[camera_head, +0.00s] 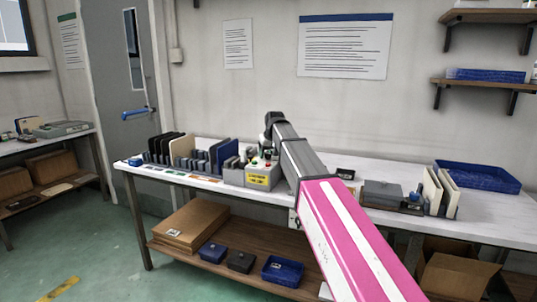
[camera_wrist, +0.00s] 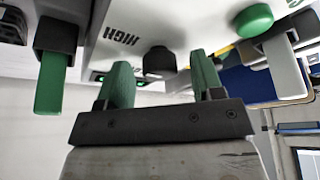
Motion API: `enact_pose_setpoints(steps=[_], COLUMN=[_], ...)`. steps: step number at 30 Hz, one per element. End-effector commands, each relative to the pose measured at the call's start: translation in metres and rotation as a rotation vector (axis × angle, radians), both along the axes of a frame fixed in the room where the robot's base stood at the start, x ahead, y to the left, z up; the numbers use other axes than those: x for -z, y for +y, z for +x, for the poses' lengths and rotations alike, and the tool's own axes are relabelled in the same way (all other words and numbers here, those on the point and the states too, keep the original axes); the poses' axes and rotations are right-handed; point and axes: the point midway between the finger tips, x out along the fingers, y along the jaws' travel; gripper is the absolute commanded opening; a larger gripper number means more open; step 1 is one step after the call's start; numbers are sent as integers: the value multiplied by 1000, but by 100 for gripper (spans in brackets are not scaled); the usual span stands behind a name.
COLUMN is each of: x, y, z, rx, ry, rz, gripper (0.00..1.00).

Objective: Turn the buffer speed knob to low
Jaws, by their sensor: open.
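In the wrist view a dark round knob (camera_wrist: 159,60) sticks out of a pale panel face (camera_wrist: 185,20), beside the printed word HIGH (camera_wrist: 121,35), which appears upside down. My gripper (camera_wrist: 160,66) is open, with one green fingertip to each side of the knob in the picture. Gaps show between the knob and both fingertips, and nothing is held. In the head view the grey control box (camera_head: 236,177) with a yellow label (camera_head: 258,180) stands on the bench beneath my wrist. The knob and fingertips cannot be made out there.
A round green button (camera_wrist: 254,20) lies right of the knob in the wrist view. A dark block with a green slab (camera_wrist: 50,82) is at left. In the head view, upright panels (camera_head: 172,148) stand left of the box, and a blue tray (camera_head: 478,177) sits at the bench's right.

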Motion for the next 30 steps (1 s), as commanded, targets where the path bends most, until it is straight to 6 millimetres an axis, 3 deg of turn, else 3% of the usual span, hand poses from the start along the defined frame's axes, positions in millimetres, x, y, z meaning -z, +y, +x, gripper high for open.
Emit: enact_pose_setpoints(steps=[1, 5, 17, 30], x=[0, 0, 0, -1], y=[0, 0, -1, -3], z=[0, 0, 0, 3], rx=[0, 0, -50, -383], ry=[0, 0, 0, 0], rz=[0, 0, 0, 0], gripper=[51, 12, 12, 12])
